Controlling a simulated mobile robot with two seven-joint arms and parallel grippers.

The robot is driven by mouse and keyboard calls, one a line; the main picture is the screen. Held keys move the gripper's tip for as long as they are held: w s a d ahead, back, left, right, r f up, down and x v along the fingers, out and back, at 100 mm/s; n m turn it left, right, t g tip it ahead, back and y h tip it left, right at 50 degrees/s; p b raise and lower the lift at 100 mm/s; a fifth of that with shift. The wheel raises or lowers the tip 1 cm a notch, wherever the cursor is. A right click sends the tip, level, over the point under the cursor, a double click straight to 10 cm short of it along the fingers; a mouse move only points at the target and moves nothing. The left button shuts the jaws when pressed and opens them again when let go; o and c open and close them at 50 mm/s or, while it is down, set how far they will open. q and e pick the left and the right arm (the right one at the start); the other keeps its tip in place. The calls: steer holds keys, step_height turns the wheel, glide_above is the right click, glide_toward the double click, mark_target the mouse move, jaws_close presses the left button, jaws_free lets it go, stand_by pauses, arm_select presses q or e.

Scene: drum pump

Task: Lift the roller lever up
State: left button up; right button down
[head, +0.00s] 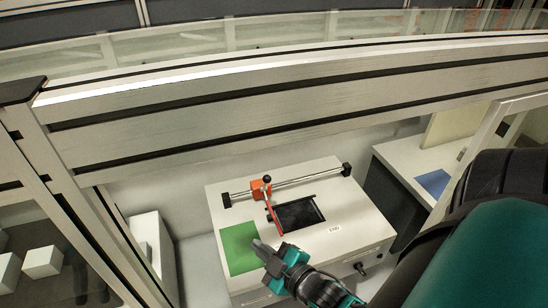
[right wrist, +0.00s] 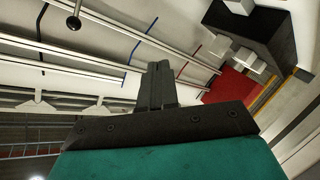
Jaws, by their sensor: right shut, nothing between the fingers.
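The roller lever is an orange-red block (head: 260,190) on a metal rail, with a black ball knob (head: 267,179) on top. A red bar (head: 273,217) slopes down from it along the left edge of a dark opening in the white machine (head: 335,205). My right gripper (head: 262,246) is shut and empty, below and left of the bar's lower end; I cannot tell its height. Its shut fingers show in the right wrist view (right wrist: 157,84), where a dark ball on a short stem (right wrist: 73,22) is at the upper left. My left gripper is not in view.
A green square (head: 239,247) lies on the machine top left of the opening, and a label reading END (head: 334,228) is on the right. A thick aluminium frame beam (head: 280,107) crosses above the machine. A white cabinet with a blue patch (head: 434,183) stands right.

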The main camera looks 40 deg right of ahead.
mark_target(265, 182)
steer(key=d+f+n+t+b, duration=0.1)
steer(key=d, duration=0.1)
steer(key=d+f+n+t+h+b, duration=0.1)
steer(key=d+f+b, duration=0.1)
steer(key=d+f+n+h+b, duration=0.1)
steer(key=d, duration=0.1)
steer(key=shift+w+f+n+t+b, duration=0.15)
steer(key=shift+w+n+t+b, duration=0.15)
steer(key=shift+n+t, duration=0.1)
steer(key=d+n+t+b, duration=0.1)
steer(key=s+d+n+t+h+b, duration=0.1)
steer(key=d, duration=0.1)
steer(key=d+f+n+h+b, duration=0.1)
steer(key=n+b, duration=0.1)
steer(key=shift+s+d+f+t, duration=0.1)
steer(key=shift+s+d+t, duration=0.25)
steer(key=shift+t, duration=0.05)
steer(key=shift+s+d+n+h, duration=0.2)
steer(key=shift+d+n+h, duration=0.1)
steer(key=shift+s+d+t, duration=0.1)
steer(key=shift+s+t, duration=0.05)
steer(key=shift+t, duration=0.25)
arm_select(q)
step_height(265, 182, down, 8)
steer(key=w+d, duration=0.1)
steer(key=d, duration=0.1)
arm_select(e)
steer(key=shift+r, duration=0.2)
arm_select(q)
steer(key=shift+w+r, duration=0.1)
